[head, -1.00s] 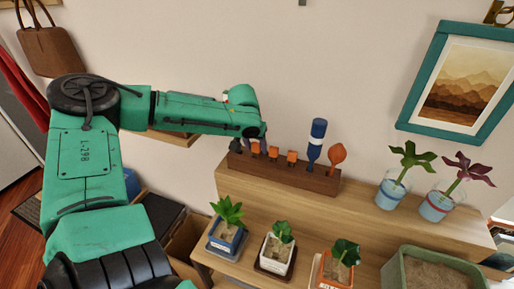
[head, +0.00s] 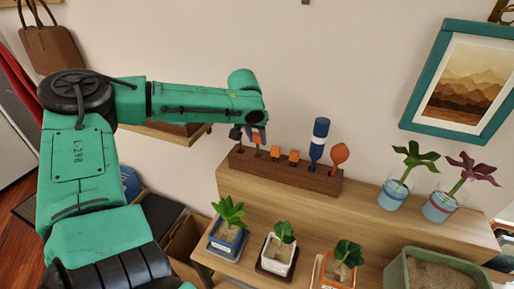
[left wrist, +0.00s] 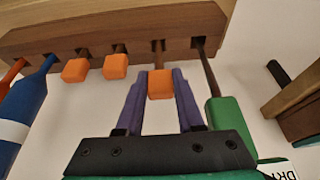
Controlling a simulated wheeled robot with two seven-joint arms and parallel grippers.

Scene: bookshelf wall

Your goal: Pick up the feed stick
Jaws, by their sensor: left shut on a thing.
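The feed stick (left wrist: 160,84) has an orange block head and a thin shaft. In the left wrist view its head is between the two purple fingers of my left gripper (left wrist: 160,100), which is shut on it. In the head view the orange head (head: 257,138) stands higher than the other orange heads, with its shaft reaching down to the dark wooden rack (head: 316,181). The shaft's lower end is hidden. My left gripper (head: 255,132) is above the rack's left end, partly hidden by its own arm. My right gripper is not in view.
Two more orange-headed sticks (head: 294,155), a blue bottle-shaped tool (head: 318,138) and an orange scoop-like tool (head: 339,154) stand in the rack. A green-handled tool (left wrist: 228,130) is close beside my fingers. Potted plants (head: 279,249) stand on the lower shelf.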

